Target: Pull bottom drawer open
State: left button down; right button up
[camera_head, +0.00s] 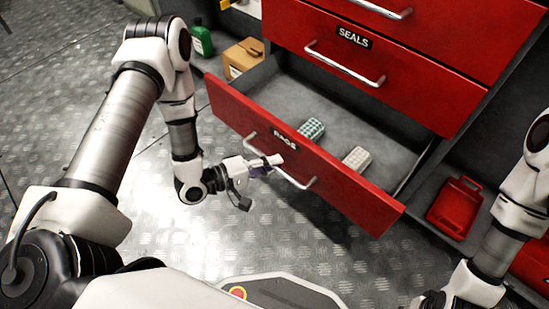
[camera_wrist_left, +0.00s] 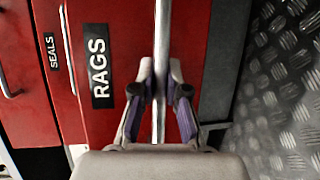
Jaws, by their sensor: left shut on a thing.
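The bottom drawer, labelled RAGS, has a red front (camera_head: 353,190) and is pulled well out of the red cabinet in the head view. Inside it lie a green checked folded rag (camera_head: 311,129) and a pale checked rag (camera_head: 356,158). My left gripper (camera_head: 274,163) is at the drawer's metal bar handle (camera_head: 298,182). In the left wrist view its fingers (camera_wrist_left: 161,80) are shut around the bar handle (camera_wrist_left: 162,40), beside the RAGS label (camera_wrist_left: 98,66). My right arm shows at the right edge; its gripper is outside the picture.
The SEALS drawer (camera_head: 400,84) above is shut. A green bottle (camera_head: 202,40) and a cardboard box (camera_head: 243,58) stand left of the cabinet. A red canister (camera_head: 455,206) stands at the right. The metal floor (camera_head: 190,245) before the drawer is clear.

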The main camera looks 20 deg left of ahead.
pick_arm(q)
jog(key=c, duration=1.2)
grip_release()
jog(key=shift+a, duration=0.1)
jog(key=shift+v, duration=5.95)
jog(key=shift+r, duration=0.1)
